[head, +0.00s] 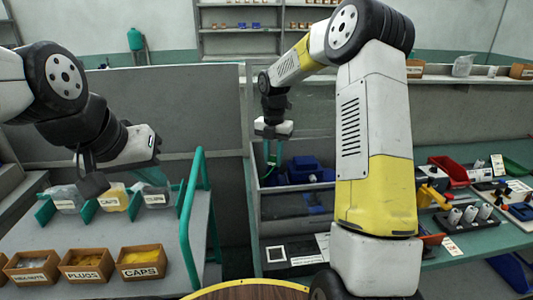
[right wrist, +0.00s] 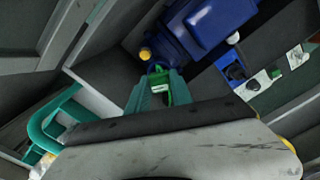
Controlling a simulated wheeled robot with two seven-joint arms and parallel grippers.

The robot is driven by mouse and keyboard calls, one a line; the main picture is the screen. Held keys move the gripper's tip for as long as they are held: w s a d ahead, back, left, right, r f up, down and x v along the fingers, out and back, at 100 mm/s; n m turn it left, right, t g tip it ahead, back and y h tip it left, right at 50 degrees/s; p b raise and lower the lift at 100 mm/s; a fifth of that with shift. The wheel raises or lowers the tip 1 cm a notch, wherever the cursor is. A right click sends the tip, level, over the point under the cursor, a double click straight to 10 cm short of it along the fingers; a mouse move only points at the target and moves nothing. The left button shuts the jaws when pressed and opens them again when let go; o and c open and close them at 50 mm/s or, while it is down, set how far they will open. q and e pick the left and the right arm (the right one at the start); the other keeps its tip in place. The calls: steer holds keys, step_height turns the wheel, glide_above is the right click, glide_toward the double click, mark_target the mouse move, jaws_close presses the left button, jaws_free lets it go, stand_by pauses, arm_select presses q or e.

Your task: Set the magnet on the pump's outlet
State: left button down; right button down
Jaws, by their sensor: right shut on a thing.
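The blue pump (head: 305,168) sits in the grey bay in the middle of the head view. In the right wrist view, its blue body (right wrist: 205,22) is at the top, with a round yellow end (right wrist: 145,53) on its left side. My right gripper (head: 272,158) is beside the pump's left end, pointing down. It is shut on a small bright green piece, seemingly the magnet (right wrist: 164,86), between teal fingers. The piece is close to the pump's near end; I cannot tell whether they touch. My left gripper (head: 90,175) hangs over the left bench, its fingers unclear.
Labelled boxes of plugs (head: 86,265) and caps (head: 140,263) stand on the left bench. A teal rail (head: 192,205) borders that bench. The right bench holds a red bin (head: 450,171) and several small parts. My right arm covers part of the bay's right side.

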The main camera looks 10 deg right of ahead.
steer(key=shift+f, duration=0.6)
stand_by(1.1)
steer(key=c, duration=0.9)
jaws_free()
steer(key=shift+r, duration=3.8)
